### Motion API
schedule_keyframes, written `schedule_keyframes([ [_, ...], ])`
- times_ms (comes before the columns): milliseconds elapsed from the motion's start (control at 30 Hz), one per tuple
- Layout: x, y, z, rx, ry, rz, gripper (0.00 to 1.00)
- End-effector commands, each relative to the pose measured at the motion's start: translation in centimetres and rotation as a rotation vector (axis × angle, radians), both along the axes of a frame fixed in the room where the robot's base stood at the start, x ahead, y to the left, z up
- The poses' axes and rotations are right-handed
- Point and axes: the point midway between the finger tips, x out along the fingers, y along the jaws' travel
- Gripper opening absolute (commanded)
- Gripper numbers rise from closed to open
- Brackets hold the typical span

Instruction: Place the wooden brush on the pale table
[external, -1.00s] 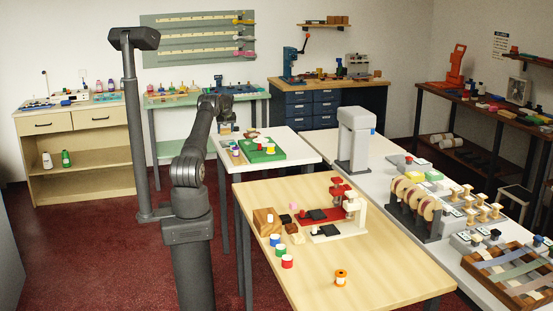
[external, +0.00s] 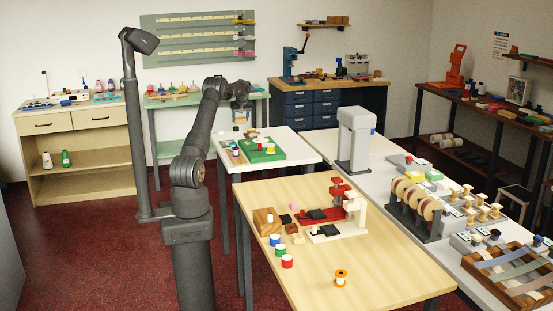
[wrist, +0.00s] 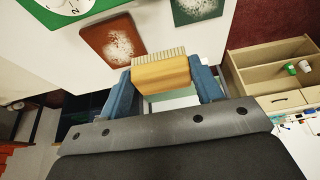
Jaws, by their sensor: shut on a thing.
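The wooden brush (wrist: 160,74) has a tan block and pale bristles. In the wrist view it sits between the blue fingers of my gripper (wrist: 164,84), which is shut on it. In the external view my gripper (external: 241,118) hangs in the air over the back left end of the pale white table (external: 300,144), and the brush is too small to make out there. In the wrist view the white table top (wrist: 83,65) lies below and beyond the brush, which appears clear of it.
A brown swatch (wrist: 112,38) and a dark green swatch (wrist: 197,10) with white specks lie on the white table. A green board (external: 262,151) with several small items is also there. A light wood table (external: 380,255) with stamps and jars stands in front.

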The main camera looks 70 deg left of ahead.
Motion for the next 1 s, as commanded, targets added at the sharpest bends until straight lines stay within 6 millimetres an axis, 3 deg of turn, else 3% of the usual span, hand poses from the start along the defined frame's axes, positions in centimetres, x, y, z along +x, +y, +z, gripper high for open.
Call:
schedule_keyframes([
  [167, 0.0, 0.1, 1.5, 0.003, -0.001, 0.000, 0.37],
  [367, 0.0, 0.1, 5.1, 0.004, -0.002, 0.000, 0.37],
  [567, 3.3, -2.3, 5.2, -0.001, 0.001, -0.065, 0.37],
  [767, 8.1, -6.2, 5.4, -0.002, 0.000, -0.162, 0.37],
  [867, 11.4, -9.4, 5.5, -0.004, 0.000, -0.236, 0.37],
  [1000, 16.4, -15.1, 5.7, -0.006, 0.001, -0.357, 0.37],
])
